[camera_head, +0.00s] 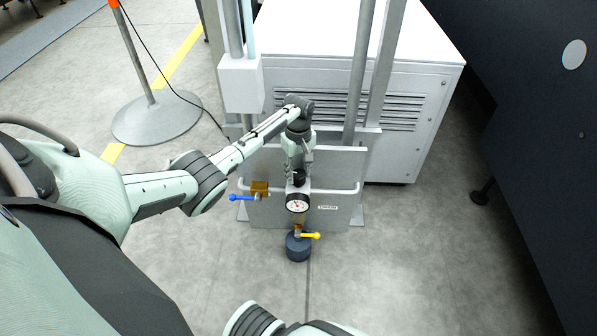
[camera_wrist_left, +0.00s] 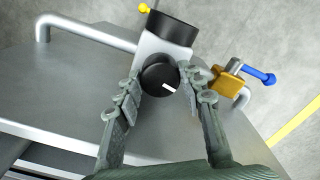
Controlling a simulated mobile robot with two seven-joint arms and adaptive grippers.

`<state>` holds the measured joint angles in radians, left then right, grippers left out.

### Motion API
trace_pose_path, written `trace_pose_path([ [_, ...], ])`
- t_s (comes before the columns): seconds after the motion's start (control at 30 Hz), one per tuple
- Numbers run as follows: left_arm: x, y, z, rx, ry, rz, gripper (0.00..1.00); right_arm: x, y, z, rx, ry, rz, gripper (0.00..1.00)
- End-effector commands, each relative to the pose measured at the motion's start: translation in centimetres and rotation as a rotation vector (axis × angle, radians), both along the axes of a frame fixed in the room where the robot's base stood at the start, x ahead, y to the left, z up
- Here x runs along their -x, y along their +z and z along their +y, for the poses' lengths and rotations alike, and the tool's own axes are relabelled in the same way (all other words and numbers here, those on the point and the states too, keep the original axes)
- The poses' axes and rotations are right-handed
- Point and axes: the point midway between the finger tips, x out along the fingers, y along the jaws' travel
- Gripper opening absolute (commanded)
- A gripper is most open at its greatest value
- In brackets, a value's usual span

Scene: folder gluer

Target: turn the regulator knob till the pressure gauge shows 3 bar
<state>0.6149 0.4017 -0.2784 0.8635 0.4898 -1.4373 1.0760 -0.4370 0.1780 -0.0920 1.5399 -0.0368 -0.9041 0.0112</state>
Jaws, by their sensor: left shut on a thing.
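The regulator knob (camera_head: 298,178) is black and sits on top of a grey regulator body on the panel. In the left wrist view the knob (camera_wrist_left: 158,78) shows a white mark pointing to the lower right. My left gripper (camera_head: 299,168) reaches it from above; in the left wrist view the gripper (camera_wrist_left: 163,87) has one finger on either side and is shut on the knob. The pressure gauge (camera_head: 297,203) faces the head camera just below the knob, with a white dial; its reading is too small to tell. My right gripper is out of view.
A blue-handled valve (camera_head: 242,198) with a brass body is left of the gauge. A grey panel (camera_head: 335,215) with a handrail stands behind. A round post base (camera_head: 156,118) is at left.

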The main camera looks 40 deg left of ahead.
Motion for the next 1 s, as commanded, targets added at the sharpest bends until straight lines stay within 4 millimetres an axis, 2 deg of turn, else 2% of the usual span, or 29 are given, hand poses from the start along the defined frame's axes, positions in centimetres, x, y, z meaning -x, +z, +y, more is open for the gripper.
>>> trace_pose_path([
  [0.33, 0.01, 0.03, 0.1, -0.001, 0.144, 0.001, 0.1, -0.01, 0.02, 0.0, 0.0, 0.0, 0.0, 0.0],
  [0.87, -0.01, 0.06, 0.14, -0.003, 0.17, 0.0, 0.1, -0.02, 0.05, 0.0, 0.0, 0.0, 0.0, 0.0],
  [0.9, -0.01, 0.06, 0.15, -0.003, 0.17, 0.0, 0.4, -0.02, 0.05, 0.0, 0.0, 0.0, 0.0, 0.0],
  [0.97, -0.01, 0.06, 0.15, -0.003, 0.17, 0.0, 0.47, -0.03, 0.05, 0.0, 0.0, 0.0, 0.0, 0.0],
  [1.0, -0.02, 0.06, 0.13, -0.003, 0.169, 0.0, 0.47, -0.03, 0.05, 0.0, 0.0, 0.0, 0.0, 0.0],
])
